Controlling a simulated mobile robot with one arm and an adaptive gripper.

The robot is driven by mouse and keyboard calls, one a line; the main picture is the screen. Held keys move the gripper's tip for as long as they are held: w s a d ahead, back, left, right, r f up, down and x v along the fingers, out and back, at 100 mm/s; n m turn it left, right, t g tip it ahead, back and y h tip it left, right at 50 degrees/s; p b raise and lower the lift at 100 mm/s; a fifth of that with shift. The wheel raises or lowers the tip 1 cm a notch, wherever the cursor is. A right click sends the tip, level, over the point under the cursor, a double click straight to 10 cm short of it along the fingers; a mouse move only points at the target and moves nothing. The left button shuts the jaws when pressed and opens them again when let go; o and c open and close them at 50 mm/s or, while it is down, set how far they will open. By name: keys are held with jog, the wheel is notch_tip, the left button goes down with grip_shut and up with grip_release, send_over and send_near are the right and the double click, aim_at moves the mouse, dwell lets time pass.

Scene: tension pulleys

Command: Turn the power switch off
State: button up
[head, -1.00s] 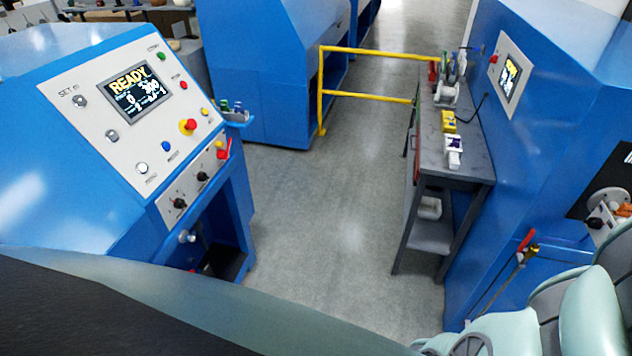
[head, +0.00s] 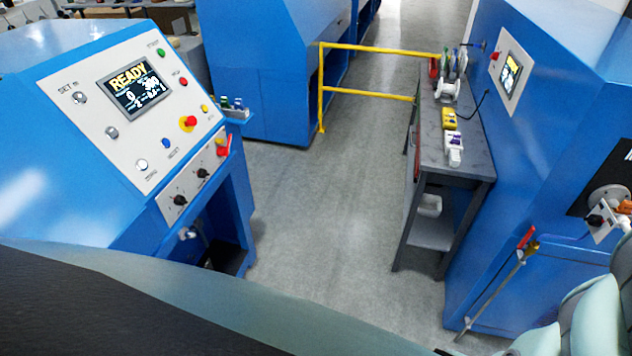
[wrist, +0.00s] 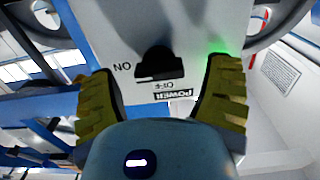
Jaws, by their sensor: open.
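The left finger (wrist: 97,108) and right finger (wrist: 222,98) appear apart from the knob. I cannot judge the depth between fingertips and panel.
In the head view, a blue console (head: 60,190) with a READY screen (head: 134,88) stands left. A grey workbench (head: 470,155) with spools stands right beside a blue machine (head: 545,130). A yellow rail (head: 375,50) crosses behind. The grey floor (head: 330,220) between is clear.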

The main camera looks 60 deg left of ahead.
jog(key=c, duration=1.2)
